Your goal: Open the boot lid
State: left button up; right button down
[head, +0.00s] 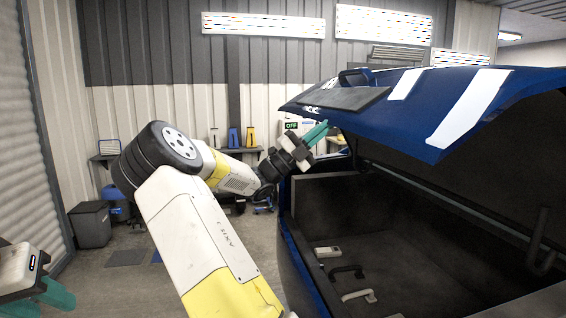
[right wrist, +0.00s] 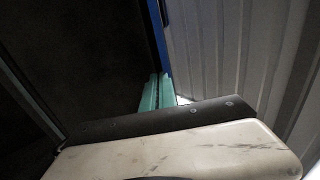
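The boot lid (head: 420,105) is blue with white stripes and stands raised over the dark boot (head: 400,240), leaving a wide gap. Its blue edge also shows in the right wrist view (right wrist: 156,35). My right gripper (head: 318,133) is at the lid's near-left edge, just under it. Its teal fingers lie side by side in the right wrist view (right wrist: 158,92) and look shut, with the lid's edge just beyond them. I cannot tell whether they touch the lid. My left gripper (head: 38,300) is at the lower left, its teal fingers apart, with nothing seen between them.
A white box (head: 327,252), a dark handle (head: 346,271) and a light handle (head: 359,295) lie in the boot. A grey bin (head: 91,224) and a shelf (head: 240,150) stand along the back wall. Floor left of the car is mostly clear.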

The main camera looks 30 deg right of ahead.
aim_at(343, 106)
jog(key=d+r, duration=0.1)
jog(key=r, duration=0.2)
jog(key=d+r, duration=0.2)
jog(key=r, duration=0.1)
jog(key=s+d+r, duration=0.1)
jog(key=d+r, duration=0.1)
jog(key=r, duration=0.1)
jog(key=shift+s+d, duration=0.1)
jog(key=shift+d, duration=0.05)
